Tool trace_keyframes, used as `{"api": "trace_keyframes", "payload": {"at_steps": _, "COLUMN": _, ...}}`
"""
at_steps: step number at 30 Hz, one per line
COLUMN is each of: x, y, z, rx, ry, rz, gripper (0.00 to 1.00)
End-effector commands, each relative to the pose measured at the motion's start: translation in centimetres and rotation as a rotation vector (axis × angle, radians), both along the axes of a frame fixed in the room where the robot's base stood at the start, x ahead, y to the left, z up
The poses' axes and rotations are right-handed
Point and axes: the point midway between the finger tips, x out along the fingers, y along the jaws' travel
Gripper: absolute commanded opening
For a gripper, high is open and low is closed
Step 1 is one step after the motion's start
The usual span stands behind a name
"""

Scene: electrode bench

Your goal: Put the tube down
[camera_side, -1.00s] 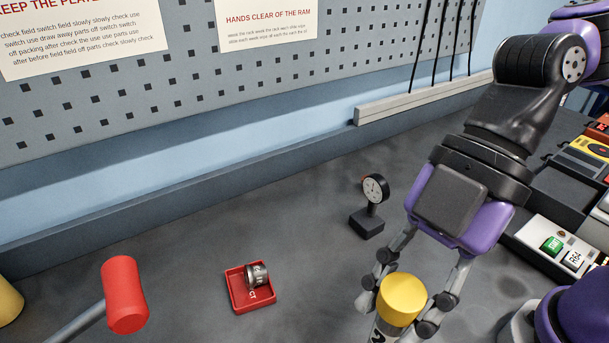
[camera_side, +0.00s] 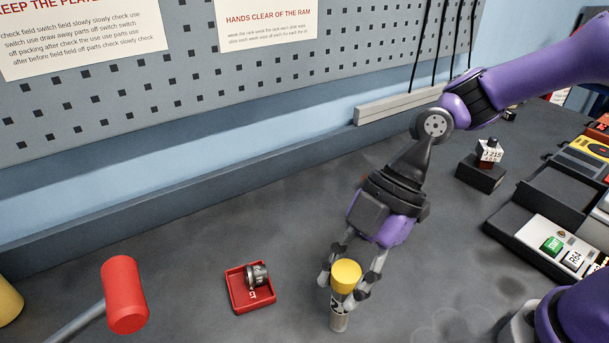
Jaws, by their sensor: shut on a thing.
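The tube (camera_side: 339,322) has a yellow cap (camera_side: 346,275) and a pale, greyish body. It looks upright or nearly so over the grey bench, right of the red tray. My gripper (camera_side: 350,286) points down and is shut on the tube just below the cap. The tube's lower end shows below my fingers. I cannot tell whether it touches the bench.
A small red tray (camera_side: 238,294) holds a metal ring-shaped part (camera_side: 257,276). A red-headed mallet (camera_side: 125,295) lies at the left. Bare bench (camera_side: 420,285) lies right of the tube.

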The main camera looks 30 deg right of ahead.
Motion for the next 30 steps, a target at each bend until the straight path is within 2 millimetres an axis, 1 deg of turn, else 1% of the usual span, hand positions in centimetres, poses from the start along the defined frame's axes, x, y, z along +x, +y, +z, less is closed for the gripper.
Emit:
{"api": "trace_keyframes", "payload": {"at_steps": 4, "x": 0.0, "y": 0.0, "z": -0.3, "rx": 0.001, "ry": 0.001, "rz": 0.001, "gripper": 0.0}}
{"api": "trace_keyframes", "payload": {"at_steps": 5, "x": 0.0, "y": 0.0, "z": -0.4, "rx": 0.0, "ry": 0.001, "rz": 0.0, "gripper": 0.43}}
{"api": "trace_keyframes", "payload": {"at_steps": 6, "x": 0.0, "y": 0.0, "z": -0.3, "rx": 0.0, "ry": 0.001, "rz": 0.001, "gripper": 0.63}}
{"api": "trace_keyframes", "payload": {"at_steps": 7, "x": 0.0, "y": 0.0, "z": -0.3, "rx": 0.0, "ry": 0.001, "rz": 0.001, "gripper": 0.68}}
{"api": "trace_keyframes", "payload": {"at_steps": 17, "x": 0.0, "y": 0.0, "z": -0.3, "rx": 0.0, "ry": 0.0, "rz": 0.0, "gripper": 0.68}}
{"api": "trace_keyframes", "payload": {"at_steps": 20, "x": 0.0, "y": 0.0, "z": 0.2, "rx": 0.0, "ry": -0.002, "rz": 0.0, "gripper": 0.68}}
{"api": "trace_keyframes", "payload": {"at_steps": 23, "x": 0.2, "y": -0.8, "z": 1.4, "rx": 0.001, "ry": -0.003, "rz": -0.004, "gripper": 0.68}}
{"api": "trace_keyframes", "payload": {"at_steps": 30, "x": 0.6, "y": -4.0, "z": 6.0, "rx": 0.001, "ry": -0.006, "rz": -0.005, "gripper": 0.68}}
